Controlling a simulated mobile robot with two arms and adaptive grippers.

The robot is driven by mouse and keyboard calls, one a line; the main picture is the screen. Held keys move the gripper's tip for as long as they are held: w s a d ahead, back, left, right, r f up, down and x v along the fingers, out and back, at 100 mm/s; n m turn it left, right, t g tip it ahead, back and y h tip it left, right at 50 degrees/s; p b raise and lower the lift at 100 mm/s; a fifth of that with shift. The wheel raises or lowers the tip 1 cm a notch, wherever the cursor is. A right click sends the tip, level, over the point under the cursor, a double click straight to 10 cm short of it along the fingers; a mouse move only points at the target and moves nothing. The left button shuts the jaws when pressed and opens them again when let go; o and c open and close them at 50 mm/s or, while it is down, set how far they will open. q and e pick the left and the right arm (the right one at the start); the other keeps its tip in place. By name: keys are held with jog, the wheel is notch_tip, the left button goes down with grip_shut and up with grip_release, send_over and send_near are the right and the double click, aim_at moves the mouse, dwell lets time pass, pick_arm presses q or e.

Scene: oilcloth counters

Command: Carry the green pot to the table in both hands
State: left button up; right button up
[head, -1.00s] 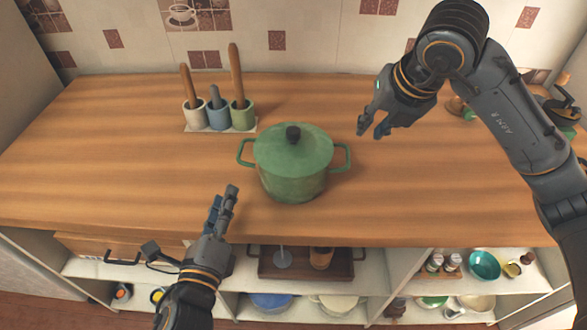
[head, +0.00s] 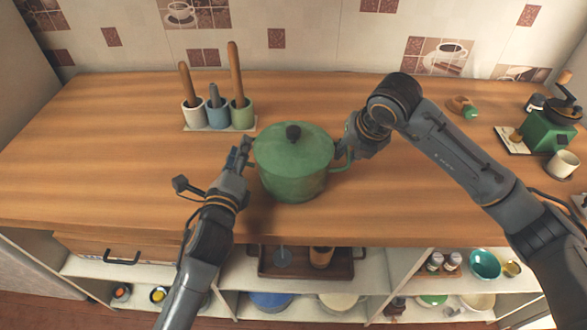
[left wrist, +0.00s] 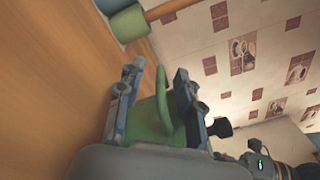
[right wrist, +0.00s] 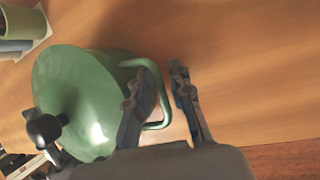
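The green pot (head: 291,178) stands upright on the wooden counter (head: 110,150), with its green lid on and a dark knob on top. My left gripper (head: 243,152) is at the pot's left side. In the left wrist view its fingers (left wrist: 158,85) are apart, with the green loop handle (left wrist: 166,100) between them. My right gripper (head: 350,142) is at the pot's right handle (head: 345,160). In the right wrist view its fingers (right wrist: 165,85) are apart, and the end of the handle (right wrist: 158,122) reaches between them. Neither gripper is visibly closed on a handle.
Three utensil cups (head: 218,115) on a small tray stand behind the pot to the left. A green grinder (head: 548,130) and a white cup (head: 562,164) are at the far right. Open shelves with dishes lie below the counter's front edge. The counter's left part is clear.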

pick_arm(q)
jog(key=c, duration=0.5)
pick_arm(e)
grip_shut()
pick_arm(q)
grip_shut()
jog(key=shift+f, duration=0.1)
